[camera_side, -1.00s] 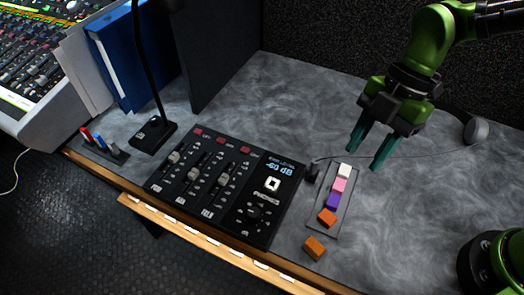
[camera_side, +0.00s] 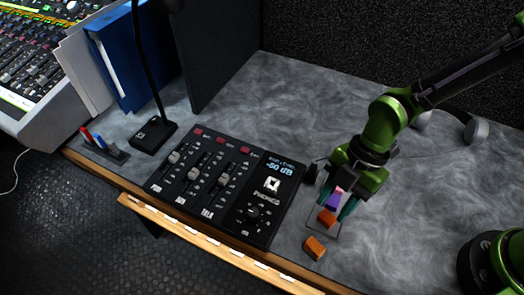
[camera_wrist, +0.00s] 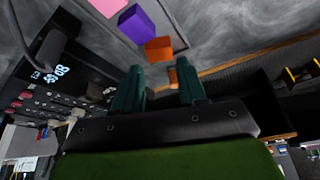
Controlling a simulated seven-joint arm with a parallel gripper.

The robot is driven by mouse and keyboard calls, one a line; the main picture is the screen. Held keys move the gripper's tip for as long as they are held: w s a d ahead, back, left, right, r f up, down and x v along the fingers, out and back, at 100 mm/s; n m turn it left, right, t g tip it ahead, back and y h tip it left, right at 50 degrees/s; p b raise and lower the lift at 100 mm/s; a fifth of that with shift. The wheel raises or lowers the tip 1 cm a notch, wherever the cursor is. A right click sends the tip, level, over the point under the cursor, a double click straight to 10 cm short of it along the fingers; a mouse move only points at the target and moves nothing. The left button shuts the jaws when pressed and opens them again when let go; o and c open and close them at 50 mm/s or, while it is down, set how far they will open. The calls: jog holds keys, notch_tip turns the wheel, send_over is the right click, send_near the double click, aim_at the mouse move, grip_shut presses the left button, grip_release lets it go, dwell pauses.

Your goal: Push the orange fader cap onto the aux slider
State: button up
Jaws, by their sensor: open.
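An orange fader cap (camera_side: 327,216) sits at the near end of a flat tray (camera_side: 336,238); it also shows in the wrist view (camera_wrist: 158,49).
A purple cap (camera_wrist: 137,24) and a pink cap (camera_wrist: 108,4) stand in the same tray beyond the orange one. A gooseneck microphone base (camera_side: 154,134), a blue binder (camera_side: 128,62) and a small pen holder (camera_side: 104,150) are at left.

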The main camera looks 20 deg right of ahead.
aim_at(326, 218)
jog(key=x, duration=0.3)
jog(key=shift+f, duration=0.3)
